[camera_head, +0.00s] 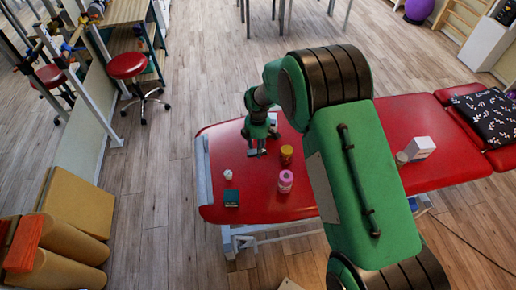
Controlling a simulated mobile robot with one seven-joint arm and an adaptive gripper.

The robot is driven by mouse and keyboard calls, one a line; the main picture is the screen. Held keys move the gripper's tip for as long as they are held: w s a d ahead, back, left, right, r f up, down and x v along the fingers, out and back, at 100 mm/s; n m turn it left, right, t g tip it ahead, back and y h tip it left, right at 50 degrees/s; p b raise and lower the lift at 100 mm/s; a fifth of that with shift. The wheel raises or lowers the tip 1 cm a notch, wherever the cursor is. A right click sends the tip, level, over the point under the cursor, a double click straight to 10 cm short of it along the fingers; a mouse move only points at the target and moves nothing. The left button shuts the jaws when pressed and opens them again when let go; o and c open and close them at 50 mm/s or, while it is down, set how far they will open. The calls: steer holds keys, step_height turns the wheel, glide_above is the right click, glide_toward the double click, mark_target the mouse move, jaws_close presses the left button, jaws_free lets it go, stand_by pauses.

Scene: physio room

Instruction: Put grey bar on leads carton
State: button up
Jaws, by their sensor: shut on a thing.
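I cannot tell whether the bar touches the table. A small teal box (231,198) lies near the table's front left edge, nearer to the camera than my gripper. A white carton (420,148) stands on the right of the table, beyond my arm. No label can be read, so I cannot tell which is the leads carton.
A small white bottle (228,174) stands behind the teal box. A patterned cushion (488,112) lies far right. My green arm hides the table's middle.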

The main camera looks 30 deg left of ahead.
steer(key=d+r, duration=0.2)
steer(key=d, duration=1.5)
steer(key=w+d+r+p, duration=0.1)
steer(key=d+r, duration=0.2)
steer(key=d, duration=1.3)
steer(key=shift+d+r, duration=0.15)
steer(key=shift+d, duration=0.25)
steer(key=shift+w, duration=0.15)
steer(key=w+a, duration=0.2)
steer(key=w, duration=0.2)
steer(key=w+a+f, duration=0.1)
steer(key=w+a, duration=0.1)
steer(key=w, duration=0.3)
steer(key=w+a+b, duration=0.1)
steer(key=w+a, duration=0.2)
steer(key=w, duration=0.2)
steer(key=shift+w+f, duration=0.15)
steer(key=shift+f, duration=0.1)
steer(key=shift+f+b, duration=0.4)
steer(key=shift+f, duration=1.4)
